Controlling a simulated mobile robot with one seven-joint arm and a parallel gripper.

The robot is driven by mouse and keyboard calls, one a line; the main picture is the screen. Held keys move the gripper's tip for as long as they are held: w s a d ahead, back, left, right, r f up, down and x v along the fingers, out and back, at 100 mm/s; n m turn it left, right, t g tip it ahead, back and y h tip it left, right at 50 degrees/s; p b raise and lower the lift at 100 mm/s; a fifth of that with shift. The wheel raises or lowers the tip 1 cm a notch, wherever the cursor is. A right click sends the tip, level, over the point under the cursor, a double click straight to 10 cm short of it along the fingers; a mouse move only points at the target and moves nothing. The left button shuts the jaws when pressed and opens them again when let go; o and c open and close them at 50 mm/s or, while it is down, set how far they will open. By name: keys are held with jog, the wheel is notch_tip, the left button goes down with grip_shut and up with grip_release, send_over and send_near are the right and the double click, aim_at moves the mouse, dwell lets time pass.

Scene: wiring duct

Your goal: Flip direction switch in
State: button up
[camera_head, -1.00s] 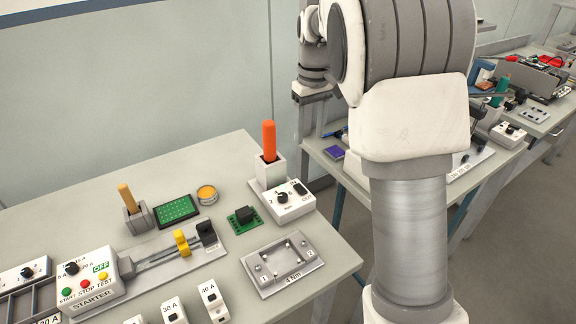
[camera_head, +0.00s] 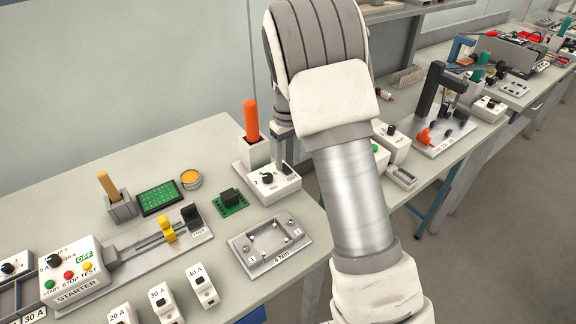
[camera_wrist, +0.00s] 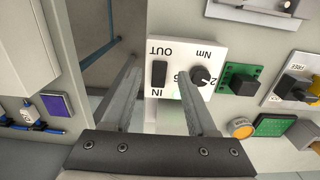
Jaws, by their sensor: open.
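The direction switch is a black rocker (camera_wrist: 158,73) on a white box (camera_wrist: 205,50), between the labels OUT and IN in the wrist view. A black knob (camera_wrist: 201,76) marked Nm sits beside it. My gripper (camera_wrist: 159,75) is open and empty. Its two fingers point at the box, with the switch between them in the wrist picture. I cannot tell the fingers' height above the box. The gripper also shows in the head view (camera_head: 283,165).
An orange-handled tool (camera_head: 251,121) stands in a white holder (camera_head: 257,153) close to my gripper. A green board (camera_head: 231,203) and a grey 4 Nm plate (camera_head: 250,258) lie near the box. The starter box (camera_head: 75,278) is at the left. A second table with tools stands beyond.

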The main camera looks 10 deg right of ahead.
aim_at(285, 169)
jog(key=shift+f, duration=1.4)
grip_shut()
